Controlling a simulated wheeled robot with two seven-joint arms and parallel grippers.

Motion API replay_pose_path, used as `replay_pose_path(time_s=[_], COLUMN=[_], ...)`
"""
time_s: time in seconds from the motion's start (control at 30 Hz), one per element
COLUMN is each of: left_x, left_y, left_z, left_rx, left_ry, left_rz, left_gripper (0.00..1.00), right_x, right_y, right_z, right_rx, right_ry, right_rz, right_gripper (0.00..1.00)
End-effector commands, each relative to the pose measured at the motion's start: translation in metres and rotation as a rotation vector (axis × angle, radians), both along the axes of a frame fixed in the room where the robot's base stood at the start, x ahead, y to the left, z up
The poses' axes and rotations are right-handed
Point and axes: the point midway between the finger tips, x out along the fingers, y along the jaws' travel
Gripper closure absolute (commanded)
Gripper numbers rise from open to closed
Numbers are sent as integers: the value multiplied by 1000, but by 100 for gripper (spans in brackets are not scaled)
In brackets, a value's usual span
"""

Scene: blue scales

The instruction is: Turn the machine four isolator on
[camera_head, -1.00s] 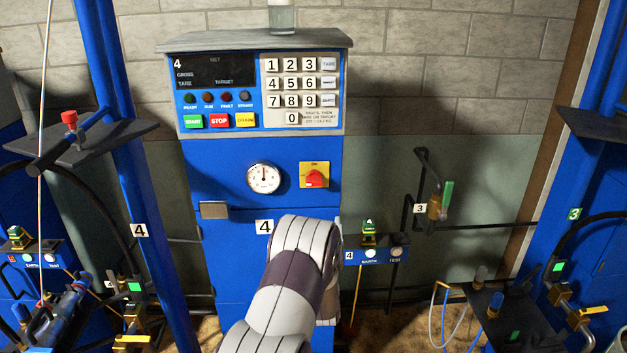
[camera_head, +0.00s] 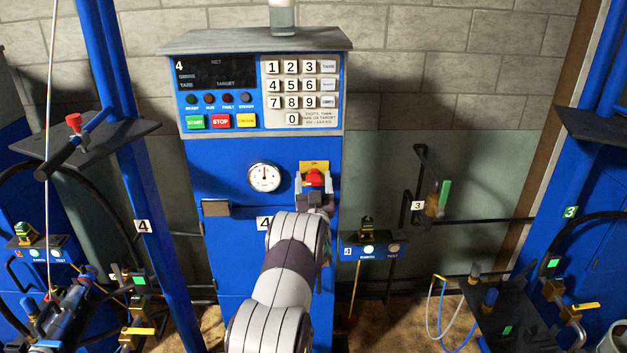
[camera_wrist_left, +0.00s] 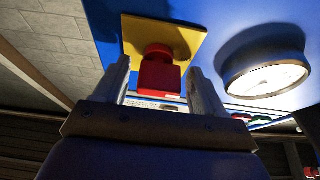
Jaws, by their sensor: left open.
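The machine four isolator is a red rotary knob (camera_head: 315,178) on a yellow plate (camera_head: 313,165), on the blue front of the cabinet marked 4 (camera_head: 225,165). My left gripper (camera_head: 315,191) is at the knob, just below it in the head view, and hides the plate's lower part. In the left wrist view, the red knob (camera_wrist_left: 159,72) stands out from the yellow plate (camera_wrist_left: 185,42) between my two open fingers (camera_wrist_left: 160,85). A gap shows on each side of the knob. My right gripper is not in view.
A round gauge (camera_head: 264,177) sits left of the isolator. Above are the keypad (camera_head: 300,85) and the start, stop and yellow buttons (camera_head: 220,121). A small box with earth and test lamps (camera_head: 373,247) stands right of my arm.

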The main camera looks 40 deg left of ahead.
Motion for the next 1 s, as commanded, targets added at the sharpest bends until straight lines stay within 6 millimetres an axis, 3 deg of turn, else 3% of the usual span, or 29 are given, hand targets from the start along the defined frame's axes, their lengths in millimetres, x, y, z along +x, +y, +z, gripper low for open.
replay_pose_path(time_s=[0.07,0.2,0.23,0.57,1.0], left_x=[0,0,0,0,-1], left_y=[0,0,0,0,0], left_z=[0,0,0,-2,-5], left_rx=[0,0,0,27,274], left_ry=[0,0,0,23,228], left_rz=[0,0,-1,-2,-1], left_gripper=[30,75,81,81,81], right_x=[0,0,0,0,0], right_y=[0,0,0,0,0], right_z=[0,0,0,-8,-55], right_rx=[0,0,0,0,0], right_ry=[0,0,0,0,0], right_rz=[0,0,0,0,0], right_gripper=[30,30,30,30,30])
